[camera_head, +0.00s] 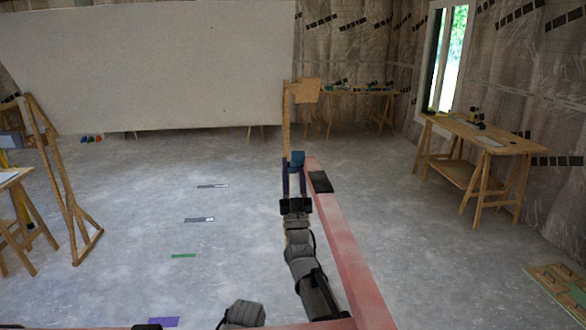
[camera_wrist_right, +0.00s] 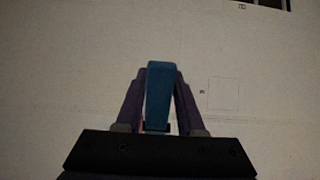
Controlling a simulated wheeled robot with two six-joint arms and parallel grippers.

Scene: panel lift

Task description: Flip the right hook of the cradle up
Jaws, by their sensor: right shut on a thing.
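The right hook shows as a blue piece (camera_head: 297,157) near the far end of the cradle's red beam (camera_head: 349,248). My right gripper (camera_head: 294,165) reaches forward along the left side of the beam, its fingers shut on the blue piece. In the right wrist view the hook (camera_wrist_right: 159,92) stands between the two purple fingers of the right gripper (camera_wrist_right: 160,100), which close in on it from both sides. The fingers hide part of the hook and its joint, so its exact angle is unclear. My left gripper is not in view.
A dark pad (camera_head: 320,182) lies on the beam near its far end. A large white panel (camera_head: 150,65) stands behind at the left. A wooden upright (camera_head: 287,125) rises beyond the hook. A workbench (camera_head: 480,135) stands at the right. The floor to the left is mostly clear.

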